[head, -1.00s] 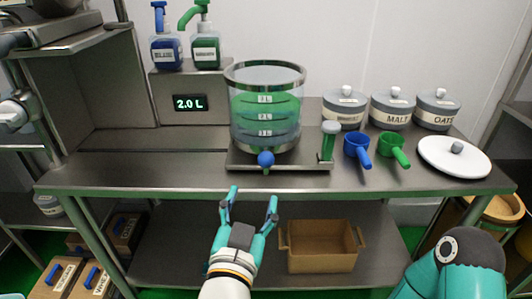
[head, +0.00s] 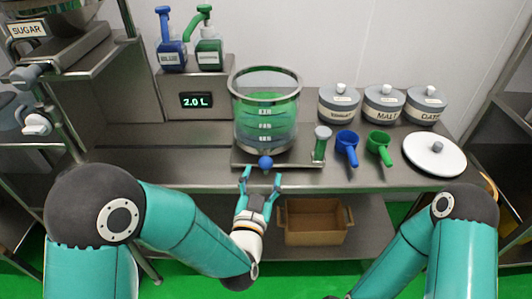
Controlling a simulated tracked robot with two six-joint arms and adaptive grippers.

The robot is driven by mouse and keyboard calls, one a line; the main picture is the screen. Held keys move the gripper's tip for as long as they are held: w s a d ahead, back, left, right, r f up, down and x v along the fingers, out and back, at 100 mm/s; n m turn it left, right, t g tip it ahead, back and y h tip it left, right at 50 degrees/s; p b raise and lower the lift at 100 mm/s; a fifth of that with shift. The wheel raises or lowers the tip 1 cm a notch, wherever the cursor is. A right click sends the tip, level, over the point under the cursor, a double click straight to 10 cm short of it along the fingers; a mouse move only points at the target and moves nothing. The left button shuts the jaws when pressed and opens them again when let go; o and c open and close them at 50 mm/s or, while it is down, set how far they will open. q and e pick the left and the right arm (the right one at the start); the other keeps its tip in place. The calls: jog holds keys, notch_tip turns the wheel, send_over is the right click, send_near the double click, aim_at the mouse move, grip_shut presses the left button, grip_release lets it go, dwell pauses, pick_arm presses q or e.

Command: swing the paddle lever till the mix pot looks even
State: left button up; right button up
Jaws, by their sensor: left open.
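The mix pot (head: 265,122) is a clear, steel-rimmed vessel on a flat base at the middle of the bench. Its contents look layered, green above and blue-grey lower down. An upright green handle with a pale cap (head: 320,143) stands at the base's right end, and a blue ball knob (head: 265,162) sits at its front. I cannot tell for sure which is the paddle lever. My left gripper (head: 262,176) is open and empty, its fingers pointing at the bench front just below the blue knob, apparently not touching it. My right gripper is out of view; only its arm shows.
Blue (head: 346,146) and green (head: 379,145) scoops, lidded jars (head: 384,103) and a white round lid (head: 435,155) stand to the right. Pump bottles (head: 172,46) stand on the box with the 2.0 L display (head: 195,100). An open carton (head: 314,222) is below. The bench left is clear.

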aim_at(264, 169)
pick_arm(q)
jog(key=w, duration=0.1)
jog(key=w+p, duration=0.1)
jog(key=w, duration=0.1)
jog(key=w+d, duration=0.1)
jog(key=w, duration=0.1)
jog(key=shift+s, duration=0.1)
grip_shut()
